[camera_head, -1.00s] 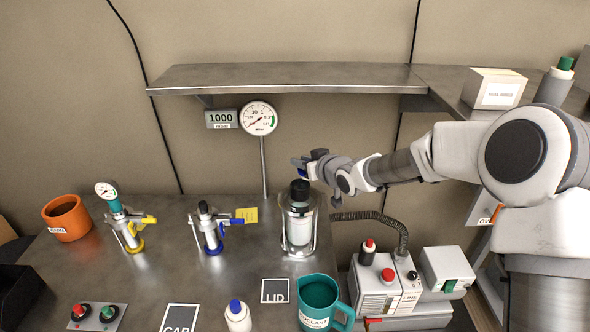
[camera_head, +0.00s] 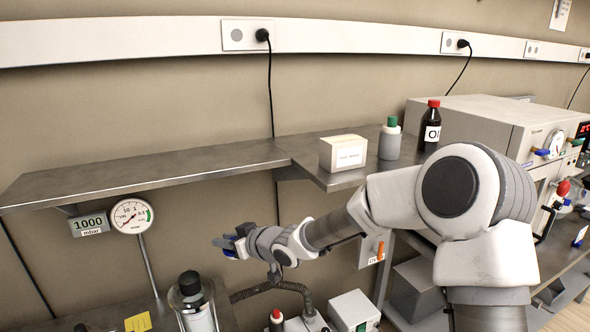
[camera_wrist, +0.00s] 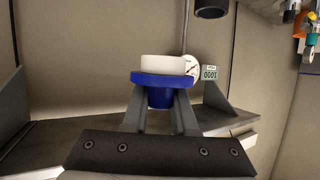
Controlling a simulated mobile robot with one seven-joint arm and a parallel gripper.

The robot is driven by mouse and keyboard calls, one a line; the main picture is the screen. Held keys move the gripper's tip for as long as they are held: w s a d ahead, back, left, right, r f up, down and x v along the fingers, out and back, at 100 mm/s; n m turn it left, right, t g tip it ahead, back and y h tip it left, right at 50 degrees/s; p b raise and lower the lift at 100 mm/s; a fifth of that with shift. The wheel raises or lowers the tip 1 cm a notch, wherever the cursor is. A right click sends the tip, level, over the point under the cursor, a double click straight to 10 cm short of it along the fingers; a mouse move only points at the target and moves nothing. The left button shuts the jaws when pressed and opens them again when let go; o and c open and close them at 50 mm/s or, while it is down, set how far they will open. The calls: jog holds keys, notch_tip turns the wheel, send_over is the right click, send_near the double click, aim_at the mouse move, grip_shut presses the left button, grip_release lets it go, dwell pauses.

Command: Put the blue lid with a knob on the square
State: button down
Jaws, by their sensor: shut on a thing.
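My gripper (camera_wrist: 160,108) is shut on the blue lid (camera_wrist: 158,80) in the wrist view. The lid has a wide blue disc with its blue knob between my two fingers, and a white round part (camera_wrist: 163,65) on the far side of the disc. In the head view my gripper (camera_head: 228,245) is in the air below the shelf's front edge, with a little of the blue lid (camera_head: 230,254) showing at its tip.
A glass vessel with a black top (camera_head: 190,284) stands on the bench, left of and below my gripper. The gauge (camera_head: 131,216) stands further left. A metal shelf (camera_head: 150,173) runs above, carrying a white box (camera_head: 343,152) and bottles. A ribbed hose (camera_head: 270,288) lies below my arm.

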jog(key=s+d+f+m+t+h, duration=0.1)
jog(key=d+f+m+t+h, duration=0.1)
jog(key=d, duration=0.9)
jog(key=s+d+f+m+t+h, duration=0.2)
jog(key=d+f+m+h, duration=0.3)
jog(key=d, duration=0.7)
jog(key=s+d+f+m+t+h, duration=0.1)
jog(key=d+f+m+h, duration=0.3)
jog(key=d, duration=0.8)
jog(key=shift+s+f+t, duration=0.25)
jog(key=shift+f+t, duration=0.25)
jog(key=shift+f, duration=0.25)
